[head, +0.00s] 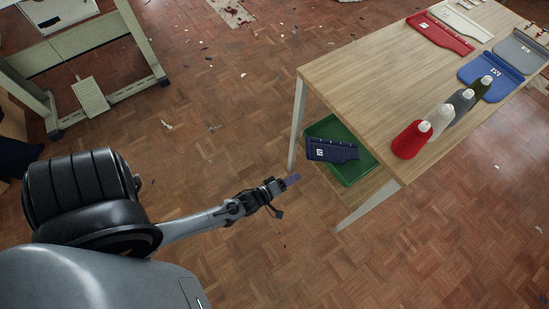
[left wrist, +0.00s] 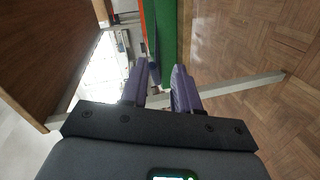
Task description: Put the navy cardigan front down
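The navy cardigan (head: 332,149) is a flat dark panel with a white mark and small light dots along its far edge. It lies at the left part of a green tray (head: 352,174) under the table's edge, seeming to overlap the rim. My left gripper (head: 291,180) is in front of the tray, apart from the cardigan and empty. In the left wrist view its two purple fingers (left wrist: 163,86) stand apart, with a gap between them. A dark strip beside the green tray (left wrist: 167,30) shows beyond the fingers; I cannot tell if it is the cardigan. My right gripper is not in view.
A table leg (head: 298,122) stands left of the tray. The parquet floor at left is mostly open.

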